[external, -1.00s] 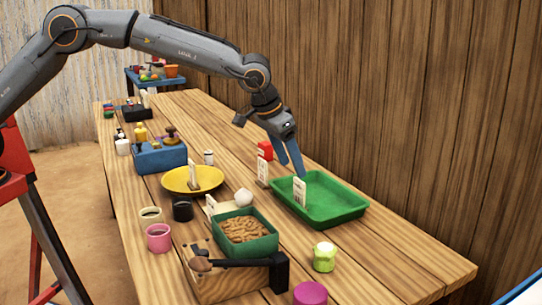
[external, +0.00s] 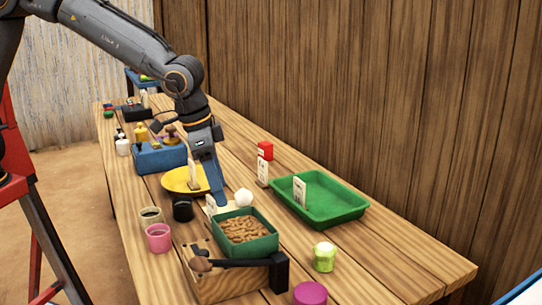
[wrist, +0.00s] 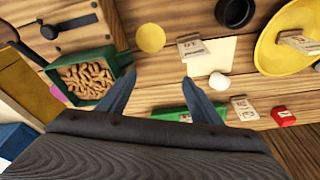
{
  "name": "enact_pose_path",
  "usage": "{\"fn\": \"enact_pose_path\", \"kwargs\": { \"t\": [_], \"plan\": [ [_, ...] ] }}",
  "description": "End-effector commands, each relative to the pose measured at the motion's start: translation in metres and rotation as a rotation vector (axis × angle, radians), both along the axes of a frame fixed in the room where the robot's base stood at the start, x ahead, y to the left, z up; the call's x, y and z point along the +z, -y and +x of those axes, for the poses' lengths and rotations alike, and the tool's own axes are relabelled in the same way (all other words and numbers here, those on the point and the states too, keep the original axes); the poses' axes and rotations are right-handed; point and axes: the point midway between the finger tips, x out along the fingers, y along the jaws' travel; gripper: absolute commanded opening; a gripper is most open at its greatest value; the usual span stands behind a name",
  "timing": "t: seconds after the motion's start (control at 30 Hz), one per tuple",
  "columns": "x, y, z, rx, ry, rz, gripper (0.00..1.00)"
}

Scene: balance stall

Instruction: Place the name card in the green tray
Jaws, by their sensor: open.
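The green tray (external: 345,212) lies on the right of the table. A small white printed card (external: 299,191) stands upright at its left side, seemingly inside the wall. Similar cards stand in the yellow dish (external: 176,182) and by the red block (external: 265,150); another card (wrist: 192,46) is on a pale sheet (wrist: 213,57). I cannot tell which is the name card. My gripper (external: 221,203) is open and empty, pointing down beside the box of brown pieces; in the wrist view its fingers (wrist: 160,82) are apart. The tray's edge (wrist: 200,109) shows behind them, mostly hidden.
A white ball (external: 243,197) is close to my fingers. A black cup (external: 182,209), pink cup (external: 158,238) and lime jar (external: 324,257) stand around. The table's right front is clear.

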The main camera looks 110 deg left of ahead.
Motion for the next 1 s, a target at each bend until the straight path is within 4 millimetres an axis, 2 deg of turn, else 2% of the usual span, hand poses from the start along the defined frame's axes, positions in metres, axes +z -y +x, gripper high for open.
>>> {"fn": "enact_pose_path", "kwargs": {
  "t": [0.03,0.17,0.2,0.3,0.4,0.5,0.6,0.67,1.0],
  "plan": [
    [-0.006,0.029,-0.029,-0.056,-0.025,-0.01,0.59],
    [-0.026,0.089,-0.107,-0.193,-0.087,-0.034,0.59],
    [-0.033,0.105,-0.133,-0.234,-0.107,-0.04,0.59],
    [-0.049,0.137,-0.196,-0.327,-0.15,-0.055,0.59],
    [-0.063,0.158,-0.251,-0.402,-0.186,-0.066,0.59],
    [-0.073,0.17,-0.291,-0.453,-0.212,-0.074,0.59],
    [-0.078,0.175,-0.312,-0.478,-0.225,-0.078,0.59],
    [-0.08,0.176,-0.317,-0.485,-0.228,-0.079,0.59],
    [-0.077,0.173,-0.319,-0.475,-0.23,-0.081,0.59]
  ]
}}
